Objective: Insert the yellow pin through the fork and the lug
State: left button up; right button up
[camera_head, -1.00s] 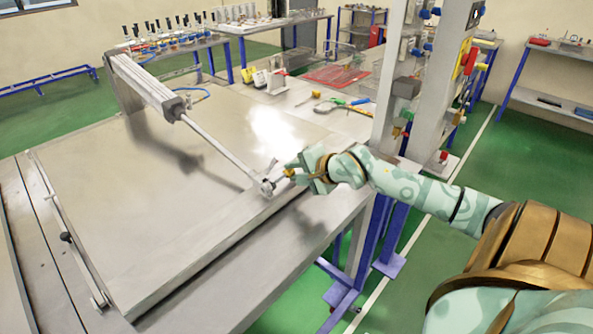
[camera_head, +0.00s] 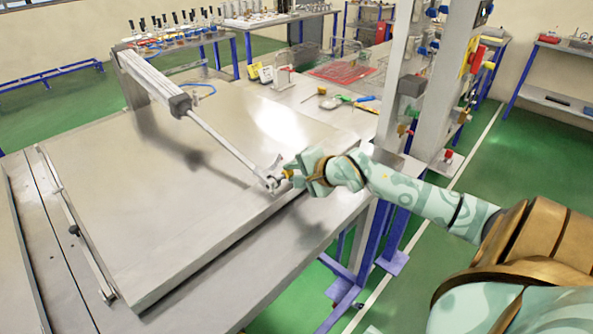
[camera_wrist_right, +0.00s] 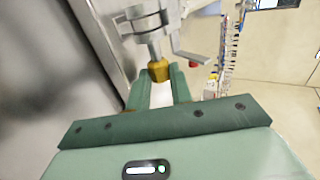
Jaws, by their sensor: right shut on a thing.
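My right gripper (camera_head: 296,174) is at the right end of the cylinder's rod, near the lid's right edge. In the right wrist view its two green fingers (camera_wrist_right: 158,88) are shut on the yellow pin's head (camera_wrist_right: 158,70). The pin's grey shank runs from the head toward the fork (camera_wrist_right: 140,28); how deep it sits there I cannot tell. The fork (camera_head: 270,180) is on the rod tip, just left of the gripper in the head view. The lug is too small and covered to make out clearly. My left gripper is in neither view.
The pneumatic cylinder (camera_head: 155,82) slants over the large metal lid (camera_head: 190,215). A grey post (camera_head: 447,85) with valves stands right of the table. Tools, including a green-handled one (camera_head: 338,101), lie on the back surface. The front table strip is clear.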

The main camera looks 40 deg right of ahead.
jog(key=shift+s+a+p, duration=0.1)
jog(key=shift+a+p, duration=0.3)
jog(key=shift+a, duration=0.75)
jog(key=o, duration=1)
jog(key=shift+f, duration=0.1)
jog(key=shift+s+f, duration=0.1)
jog(key=shift+s, duration=0.1)
jog(key=p+v, duration=0.3)
jog(key=v, duration=1.3)
jog(key=shift+r+p, duration=0.4)
jog(key=shift+r, duration=0.05)
jog(key=shift+w, duration=0.1)
